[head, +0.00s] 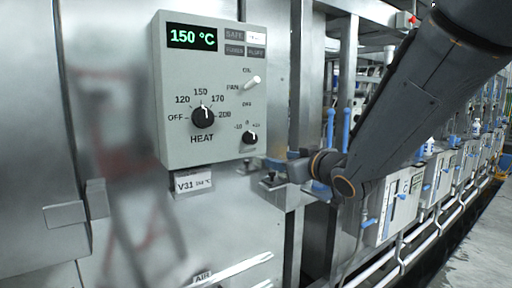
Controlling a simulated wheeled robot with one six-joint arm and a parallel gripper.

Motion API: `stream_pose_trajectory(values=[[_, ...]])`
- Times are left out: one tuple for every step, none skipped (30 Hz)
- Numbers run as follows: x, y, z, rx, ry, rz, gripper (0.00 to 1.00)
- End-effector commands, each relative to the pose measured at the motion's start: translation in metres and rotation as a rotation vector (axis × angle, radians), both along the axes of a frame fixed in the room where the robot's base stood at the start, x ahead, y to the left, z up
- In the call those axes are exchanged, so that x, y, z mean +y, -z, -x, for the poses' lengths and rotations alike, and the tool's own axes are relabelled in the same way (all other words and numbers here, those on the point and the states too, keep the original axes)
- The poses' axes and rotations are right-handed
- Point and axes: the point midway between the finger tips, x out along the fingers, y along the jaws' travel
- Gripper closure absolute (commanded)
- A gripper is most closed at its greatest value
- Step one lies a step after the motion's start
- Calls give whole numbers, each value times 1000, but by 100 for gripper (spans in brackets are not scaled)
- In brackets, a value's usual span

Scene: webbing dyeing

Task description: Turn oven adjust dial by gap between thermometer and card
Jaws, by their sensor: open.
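The adjust dial (250,137) is a small black knob at the lower right of the grey oven control box (180,90), marked from -10 through 0 to a plus mark. Its white pointer looks roughly upright, near 0. The green display (193,37) reads 150 °C. The card (193,183) under the box reads V31 and a small °C figure I cannot read surely. I cannot make out a separate thermometer. My gripper (268,172) is open, just below and right of the adjust dial, apart from it; its fingertips are small and partly unclear.
The larger black HEAT dial (203,116) points near 150. A white fan switch (251,83) sits above the adjust dial. A metal door handle (78,211) projects at left. More control boxes and pipes line the right.

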Motion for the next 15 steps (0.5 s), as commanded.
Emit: stream_pose_trajectory(values=[[11, -12, 0, -47, -42, -13, 54], [16, -20, 0, -71, -65, -23, 54], [22, -27, 2, -96, -92, -32, 54], [26, -32, 3, -111, -107, -38, 54], [29, -35, 4, -123, -120, -43, 54], [32, -38, 4, -134, -132, -46, 54], [34, -40, 3, -139, -139, -49, 54], [36, -42, 2, -142, -143, -50, 54], [38, -43, 0, -145, -146, -51, 54], [40, -43, -3, -146, -146, -52, 54], [42, -43, -6, -144, -146, -52, 54], [45, -42, -10, -142, -144, -52, 54], [48, -43, -14, -144, -144, -52, 54], [51, -42, -18, -142, -145, -51, 54], [54, -42, -23, -142, -144, -51, 54]])
